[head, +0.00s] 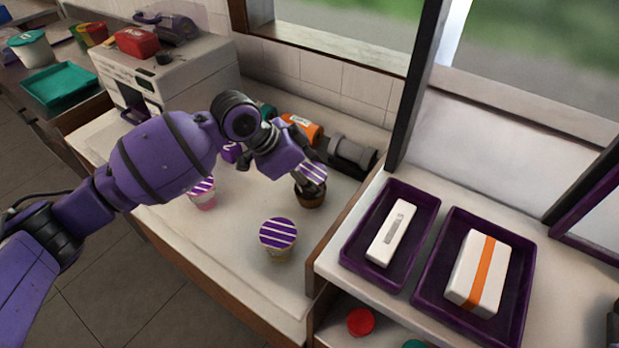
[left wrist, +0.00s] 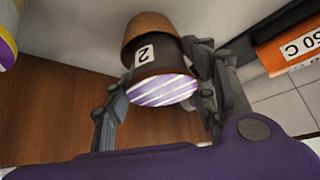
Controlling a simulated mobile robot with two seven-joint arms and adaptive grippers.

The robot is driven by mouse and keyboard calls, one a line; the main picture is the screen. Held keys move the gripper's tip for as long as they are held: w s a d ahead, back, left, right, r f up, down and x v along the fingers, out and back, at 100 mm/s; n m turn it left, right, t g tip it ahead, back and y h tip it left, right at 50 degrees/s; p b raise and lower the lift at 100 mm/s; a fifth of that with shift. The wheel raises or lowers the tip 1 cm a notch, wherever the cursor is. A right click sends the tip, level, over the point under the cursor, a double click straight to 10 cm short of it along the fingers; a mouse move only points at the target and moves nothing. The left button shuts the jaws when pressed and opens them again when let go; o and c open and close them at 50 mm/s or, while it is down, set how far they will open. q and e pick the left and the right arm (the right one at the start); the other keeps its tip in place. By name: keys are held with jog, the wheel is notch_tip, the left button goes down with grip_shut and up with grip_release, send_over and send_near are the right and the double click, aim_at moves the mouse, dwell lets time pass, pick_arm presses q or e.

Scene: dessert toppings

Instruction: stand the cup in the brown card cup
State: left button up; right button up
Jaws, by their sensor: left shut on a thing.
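The cup (head: 314,173) has a lid with purple and white stripes. In the left wrist view the cup (left wrist: 163,88) shows a dark body with a white label marked 2. My left gripper (head: 306,174) is shut on it, with a finger on either side in the left wrist view (left wrist: 160,95). The brown card cup (head: 310,198) is directly below the cup on the counter. In the left wrist view the brown card cup (left wrist: 148,24) surrounds the cup's far end. How deep the cup sits is hidden. My right gripper is not in view.
Two other striped-lid cups stand on the counter, one in front (head: 278,238) and one pink (head: 203,194) to the left. An orange box (head: 302,127) and a grey cylinder (head: 352,152) lie behind. A raised ledge with two purple trays (head: 356,252) (head: 431,294) is to the right.

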pick_arm(q)
jog(key=shift+s+f, duration=0.25)
jog(key=shift+f, duration=0.25)
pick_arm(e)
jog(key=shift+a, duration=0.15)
pick_arm(q)
jog(key=o, duration=1.3)
jog(key=shift+w+r, duration=0.1)
jog(key=shift+r, duration=0.15)
jog(key=shift+a+r, duration=0.15)
jog(key=shift+r, duration=0.1)
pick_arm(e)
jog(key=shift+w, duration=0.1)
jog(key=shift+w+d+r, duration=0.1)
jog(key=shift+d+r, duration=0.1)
pick_arm(q)
jog(key=v, duration=1.1)
jog(key=shift+r, duration=0.15)
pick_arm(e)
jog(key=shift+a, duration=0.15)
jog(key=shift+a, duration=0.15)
